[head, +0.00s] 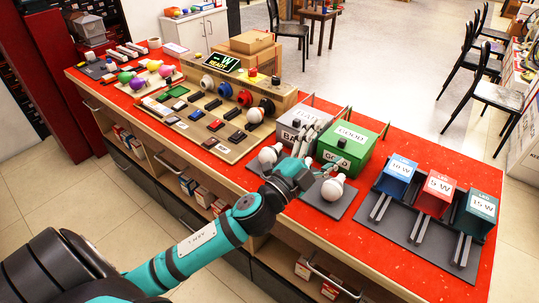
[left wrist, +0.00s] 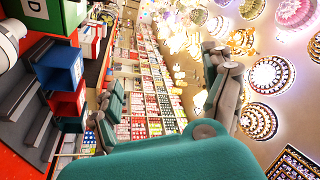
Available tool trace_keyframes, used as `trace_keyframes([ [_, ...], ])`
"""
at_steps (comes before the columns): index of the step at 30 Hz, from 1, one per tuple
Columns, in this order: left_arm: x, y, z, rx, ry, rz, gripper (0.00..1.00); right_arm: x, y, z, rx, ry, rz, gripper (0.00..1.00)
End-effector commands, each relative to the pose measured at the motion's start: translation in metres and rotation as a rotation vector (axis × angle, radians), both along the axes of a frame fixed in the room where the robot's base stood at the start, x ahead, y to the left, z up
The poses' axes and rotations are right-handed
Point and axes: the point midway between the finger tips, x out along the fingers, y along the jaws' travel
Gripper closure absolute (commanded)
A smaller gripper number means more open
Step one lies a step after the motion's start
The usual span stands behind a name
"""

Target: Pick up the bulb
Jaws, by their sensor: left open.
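A white bulb (head: 333,188) lies on a grey pad in front of the green GOOD box (head: 346,150). A second white bulb (head: 268,155) lies in front of the grey BAD box (head: 301,128). My left gripper (head: 312,158) is open and empty between these two bulbs, just in front of the boxes. In the left wrist view the open fingers (left wrist: 165,95) have nothing between them. A white rounded thing, probably a bulb (left wrist: 10,38), is cut off at the left edge there. My right gripper does not show.
Blue, red and teal watt-labelled bins (head: 434,194) stand on the right of the red counter (head: 405,138). A tester panel (head: 235,102) with sockets and a "READY" display fills the middle. Several coloured bulbs (head: 137,83) lie at the far left. Chairs stand behind.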

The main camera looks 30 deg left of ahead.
Motion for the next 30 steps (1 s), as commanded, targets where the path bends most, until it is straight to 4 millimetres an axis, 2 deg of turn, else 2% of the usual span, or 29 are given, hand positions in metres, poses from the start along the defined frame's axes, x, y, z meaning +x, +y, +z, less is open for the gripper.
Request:
trace_keyframes([
  [1, 0.004, -0.017, 0.026, 0.112, -0.112, -0.085, 0.17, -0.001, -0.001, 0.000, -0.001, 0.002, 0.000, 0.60],
  [3, 0.001, -0.046, 0.051, 0.310, -0.263, -0.232, 0.17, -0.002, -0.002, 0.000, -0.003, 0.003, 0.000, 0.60],
  [4, -0.002, -0.059, 0.056, 0.407, -0.318, -0.301, 0.17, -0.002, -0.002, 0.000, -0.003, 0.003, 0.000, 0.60],
  [6, -0.009, -0.081, 0.055, 0.652, -0.412, -0.460, 0.17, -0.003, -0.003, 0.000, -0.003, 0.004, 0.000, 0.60],
  [8, -0.011, -0.087, 0.040, 0.876, -0.446, -0.586, 0.17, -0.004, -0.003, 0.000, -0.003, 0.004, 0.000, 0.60],
  [9, -0.011, -0.083, 0.027, 1.028, -0.443, -0.665, 0.17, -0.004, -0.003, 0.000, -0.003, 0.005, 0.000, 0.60],
  [11, -0.006, -0.063, 0.005, 1.258, -0.397, -0.765, 0.17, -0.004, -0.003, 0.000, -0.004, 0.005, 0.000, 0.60],
  [12, -0.001, -0.042, -0.009, 1.402, -0.340, -0.821, 0.17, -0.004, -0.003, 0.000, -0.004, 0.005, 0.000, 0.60],
  [14, 0.006, -0.002, -0.024, 1.599, -0.223, -0.882, 0.17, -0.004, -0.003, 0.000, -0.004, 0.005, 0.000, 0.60],
  [15, 0.010, 0.028, -0.031, 1.710, -0.130, -0.911, 0.17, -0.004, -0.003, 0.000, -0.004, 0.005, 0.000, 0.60],
  [18, 0.015, 0.100, -0.033, 1.913, 0.113, -0.943, 0.17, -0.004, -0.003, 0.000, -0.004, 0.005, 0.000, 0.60],
  [21, 0.012, 0.154, -0.026, 2.023, 0.316, -0.945, 0.17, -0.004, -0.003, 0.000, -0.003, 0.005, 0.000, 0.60],
  [25, 0.007, 0.189, -0.020, 2.075, 0.462, -0.940, 0.17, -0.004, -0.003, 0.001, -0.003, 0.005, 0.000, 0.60],
  [30, 0.013, 0.195, -0.041, 2.080, 0.491, -0.946, 0.17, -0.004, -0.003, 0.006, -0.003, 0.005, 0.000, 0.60],
])
